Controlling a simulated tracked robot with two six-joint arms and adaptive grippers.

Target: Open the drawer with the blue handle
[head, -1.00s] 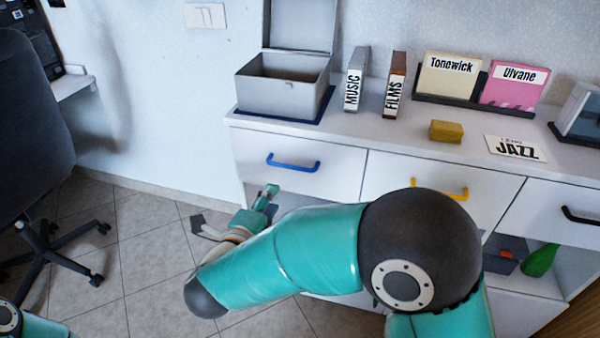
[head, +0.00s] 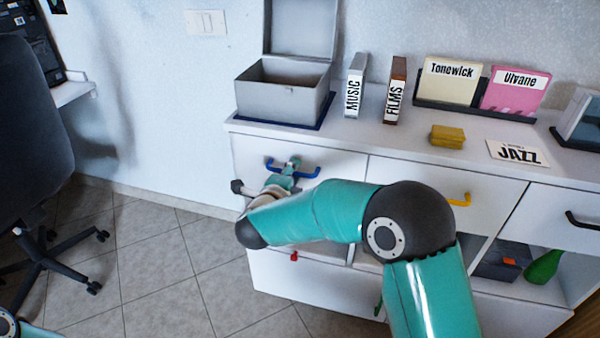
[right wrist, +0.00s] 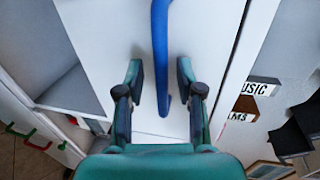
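The blue handle (head: 312,174) is a bar on the white drawer (head: 342,163) at the left end of the cabinet. That drawer looks closed, level with the cabinet front. My right gripper (head: 288,175) is at the handle and hides its middle in the head view. In the right wrist view, my right gripper (right wrist: 160,82) is open, one finger on each side of the blue handle (right wrist: 160,45), with gaps between the fingers and the bar. My left gripper is out of view.
A yellow-handled drawer (head: 400,172) and a black-handled drawer (head: 560,203) are to the right. An open grey box (head: 270,103) stands on the cabinet top (head: 390,140). A dark office chair (head: 35,130) is at the left. The floor between is clear.

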